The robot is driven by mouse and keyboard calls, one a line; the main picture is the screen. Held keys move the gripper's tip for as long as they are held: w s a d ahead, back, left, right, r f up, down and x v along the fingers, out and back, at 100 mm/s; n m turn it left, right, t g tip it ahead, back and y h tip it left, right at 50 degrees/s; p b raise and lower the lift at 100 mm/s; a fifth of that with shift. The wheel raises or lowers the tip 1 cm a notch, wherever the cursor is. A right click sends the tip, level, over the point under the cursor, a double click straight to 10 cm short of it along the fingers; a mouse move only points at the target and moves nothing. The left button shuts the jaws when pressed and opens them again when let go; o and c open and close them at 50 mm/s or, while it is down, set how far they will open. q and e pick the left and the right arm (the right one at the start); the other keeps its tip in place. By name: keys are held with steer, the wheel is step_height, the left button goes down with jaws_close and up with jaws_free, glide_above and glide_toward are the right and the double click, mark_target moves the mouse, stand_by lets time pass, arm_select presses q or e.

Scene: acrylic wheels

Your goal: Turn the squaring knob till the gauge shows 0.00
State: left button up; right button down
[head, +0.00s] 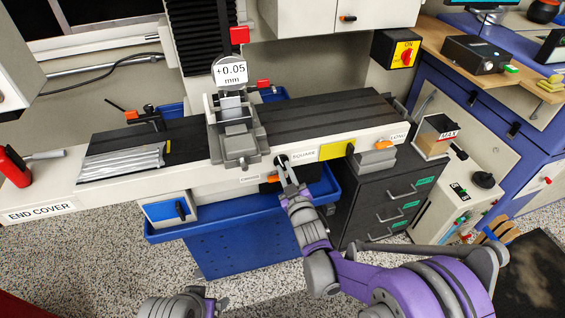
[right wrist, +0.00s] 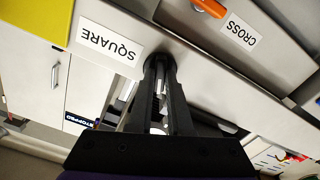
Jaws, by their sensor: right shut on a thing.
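The gauge (head: 229,74) on the machine reads +0.05 mm in the head view. The squaring knob (head: 281,160) is on the front rail, left of the SQUARE label (head: 304,155). My right gripper (head: 286,167) reaches up to it and is shut on it. In the right wrist view the fingers (right wrist: 160,62) meet at the rail beside the SQUARE label, and they hide most of the knob. Part of my left gripper (head: 212,301) shows at the bottom edge of the head view, low and away from the machine; its jaws are not clear.
An orange handle (head: 271,178) by the CROSS label (right wrist: 241,32) sits close to the right gripper. A blue tray (head: 245,222) lies below the rail. A grey drawer cabinet (head: 370,205) stands to the right. Clear sheets (head: 122,160) lie on the table's left.

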steer(key=shift+n, duration=0.3)
steer(key=shift+n+p, duration=0.4)
steer(key=shift+n, duration=1.7)
steer(key=n+p, duration=0.1)
steer(key=n, duration=0.1)
steer(key=shift+n, duration=0.4)
steer(key=c, duration=0.7)
jaws_free()
steer(key=b+v, duration=0.1)
steer(key=v, duration=0.6)
